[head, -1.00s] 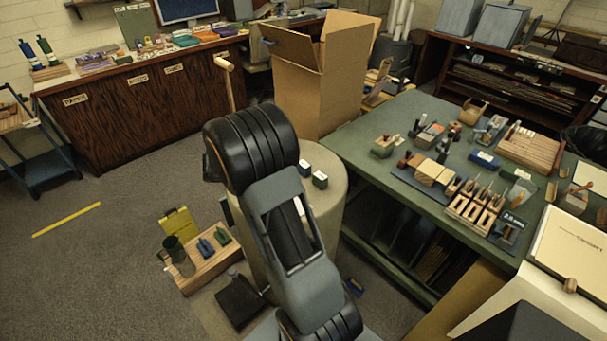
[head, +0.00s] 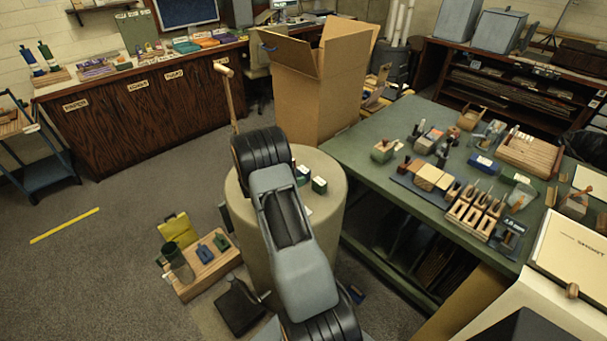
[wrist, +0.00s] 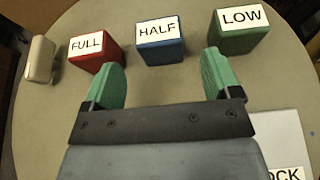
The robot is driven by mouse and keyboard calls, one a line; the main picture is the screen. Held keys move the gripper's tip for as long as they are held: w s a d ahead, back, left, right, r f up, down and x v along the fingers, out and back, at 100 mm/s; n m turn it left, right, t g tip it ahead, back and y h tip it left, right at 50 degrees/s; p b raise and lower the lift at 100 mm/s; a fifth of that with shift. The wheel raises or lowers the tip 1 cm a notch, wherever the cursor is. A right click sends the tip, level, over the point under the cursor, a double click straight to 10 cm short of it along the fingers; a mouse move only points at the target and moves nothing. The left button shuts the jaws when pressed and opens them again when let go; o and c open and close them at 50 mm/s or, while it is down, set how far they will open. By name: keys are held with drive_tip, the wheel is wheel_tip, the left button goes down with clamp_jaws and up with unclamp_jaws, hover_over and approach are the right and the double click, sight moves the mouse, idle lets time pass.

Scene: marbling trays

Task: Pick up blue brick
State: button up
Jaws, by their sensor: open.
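The blue brick (wrist: 160,52) stands on the round table top (wrist: 165,92) at the upper middle of the wrist view, with a white label reading HALF. My gripper (wrist: 160,76) is open and empty. Its two green fingers point towards the blue brick, one towards each side, with bare table between them. The brick appears just beyond the fingertips; I cannot tell the exact gap. In the head view my arm covers much of the round table (head: 325,207), and my gripper is hidden.
A red brick labelled FULL (wrist: 95,52) stands left of the blue one, close to the left finger. A green brick labelled LOW (wrist: 238,40) stands right. A beige object (wrist: 40,60) lies far left. A pale labelled sheet (wrist: 282,138) is at lower right.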

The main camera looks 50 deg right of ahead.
sight(300, 174)
drive_tip(key=shift+p+x, duration=0.85)
drive_tip(key=shift+x, duration=1.8)
drive_tip(key=c, duration=1)
